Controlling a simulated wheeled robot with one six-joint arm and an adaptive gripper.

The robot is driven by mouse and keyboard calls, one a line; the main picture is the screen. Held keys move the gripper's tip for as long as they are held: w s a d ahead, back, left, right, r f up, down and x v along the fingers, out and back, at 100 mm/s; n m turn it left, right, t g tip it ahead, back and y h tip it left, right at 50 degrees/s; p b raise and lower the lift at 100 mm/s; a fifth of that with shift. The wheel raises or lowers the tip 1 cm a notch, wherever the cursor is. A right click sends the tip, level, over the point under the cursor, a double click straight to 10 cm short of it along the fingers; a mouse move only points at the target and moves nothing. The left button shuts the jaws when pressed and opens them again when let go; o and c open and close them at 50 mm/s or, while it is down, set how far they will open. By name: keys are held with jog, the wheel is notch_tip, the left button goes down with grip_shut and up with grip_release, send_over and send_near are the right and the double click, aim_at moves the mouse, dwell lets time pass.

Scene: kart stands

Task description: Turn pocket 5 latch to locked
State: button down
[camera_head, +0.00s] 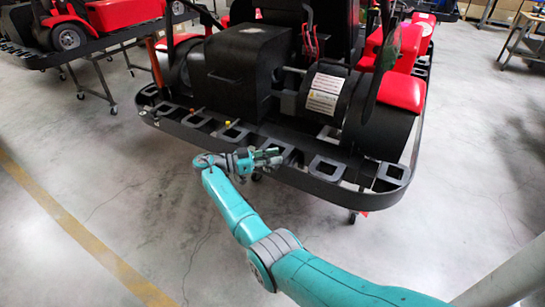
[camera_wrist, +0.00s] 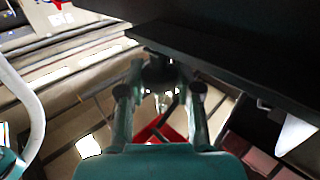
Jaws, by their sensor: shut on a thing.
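The kart's black rear bumper (camera_head: 345,181) has a row of pockets along it, with small yellow (camera_head: 228,124) and orange (camera_head: 193,111) pieces at the left ones. My gripper (camera_head: 276,156) is at the outer edge of the bumper, near its middle. In the wrist view my gripper (camera_wrist: 160,88) has its two fingers on either side of a dark latch knob (camera_wrist: 160,68) below a black plate (camera_wrist: 235,58), and is shut on it. I cannot read a pocket number or tell the latch's turn position.
The kart's black box (camera_head: 238,70) and red side parts (camera_head: 401,90) stand above the bumper. Another red kart on a wheeled stand (camera_head: 95,45) is at the upper left. The grey floor (camera_head: 110,180) in front is clear, with a yellow line.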

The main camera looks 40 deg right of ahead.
jog(key=shift+f, duration=0.1)
jog(key=c, duration=0.8)
grip_release()
jog(key=v, duration=0.7)
jog(key=shift+w+a, duration=0.1)
jog(key=shift+a, duration=0.05)
